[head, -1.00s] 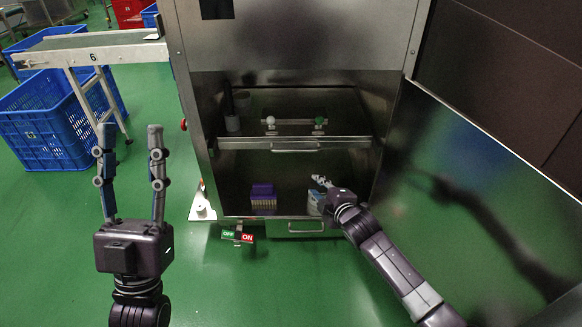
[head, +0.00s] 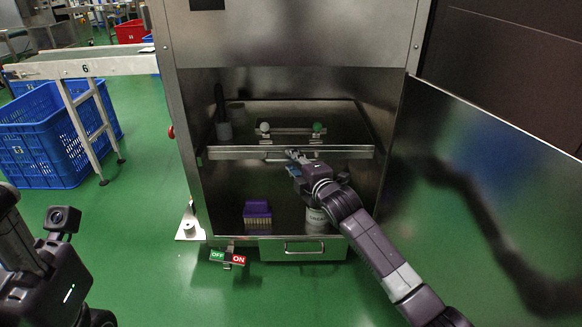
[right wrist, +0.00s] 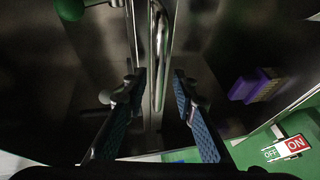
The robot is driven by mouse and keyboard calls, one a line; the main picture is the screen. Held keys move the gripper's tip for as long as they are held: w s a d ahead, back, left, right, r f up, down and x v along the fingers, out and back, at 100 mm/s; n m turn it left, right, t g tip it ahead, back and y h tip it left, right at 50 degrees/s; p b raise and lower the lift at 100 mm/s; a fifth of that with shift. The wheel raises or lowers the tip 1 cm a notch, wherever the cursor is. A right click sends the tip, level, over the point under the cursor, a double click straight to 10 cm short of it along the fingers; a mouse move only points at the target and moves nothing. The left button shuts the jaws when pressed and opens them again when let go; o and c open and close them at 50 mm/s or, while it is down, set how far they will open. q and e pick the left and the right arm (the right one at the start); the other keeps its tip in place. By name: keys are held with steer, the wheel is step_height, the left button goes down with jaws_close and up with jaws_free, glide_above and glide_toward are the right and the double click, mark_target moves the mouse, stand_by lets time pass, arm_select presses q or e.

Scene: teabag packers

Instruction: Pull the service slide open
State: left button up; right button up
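The service slide (head: 235,153) is a metal shelf across the middle of the open cabinet, with a white knob and a green knob on a bar behind its front edge. My right gripper (head: 296,160) is at the middle of that front edge and covers its handle. In the right wrist view the handle (right wrist: 159,98) is a shiny bar lying between the two blue-padded fingers of the right gripper (right wrist: 158,88), with gaps on both sides. The left gripper's body (head: 50,285) shows at the lower left; its fingers are not visible.
Below the slide stand a purple block with bristles (head: 257,210) and a labelled white container (head: 316,222), partly behind my right arm. A lower drawer handle (head: 304,247) and an OFF/ON sign (head: 228,257) are beneath. The open door (head: 480,190) stands to the right.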

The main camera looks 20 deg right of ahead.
steer(key=shift+w+a+f, duration=0.1)
steer(key=shift+w, duration=0.5)
jaws_close()
